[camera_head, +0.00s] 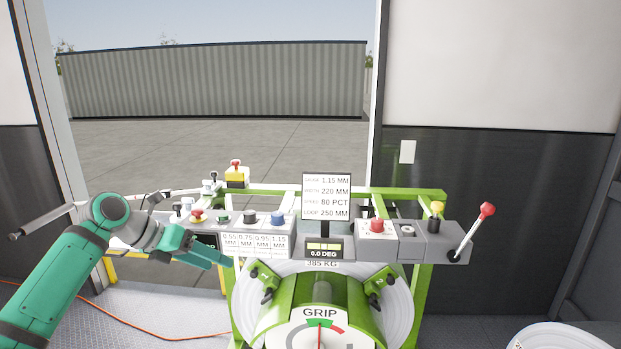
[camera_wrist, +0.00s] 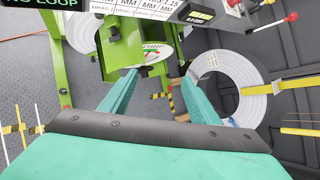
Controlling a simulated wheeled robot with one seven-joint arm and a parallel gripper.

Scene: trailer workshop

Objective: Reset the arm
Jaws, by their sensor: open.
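My arm (camera_head: 75,262) is teal and reaches in from the lower left in the head view. My gripper (camera_head: 226,262) points right, in front of the left control box and near the left edge of the coil drum. In the wrist view my gripper (camera_wrist: 157,80) shows two teal fingers spread apart with nothing between them. A green machine part and a round white dial (camera_wrist: 155,53) show beyond the fingertips. I cannot tell whether the gripper touches anything.
A green-framed machine holds a GRIP dial (camera_head: 320,332), a display sign (camera_head: 326,197), a button box (camera_head: 250,232) and a red-knobbed lever (camera_head: 486,210). A white coil (camera_wrist: 225,88) lies on the right in the wrist view. An orange cable (camera_head: 130,322) crosses the floor.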

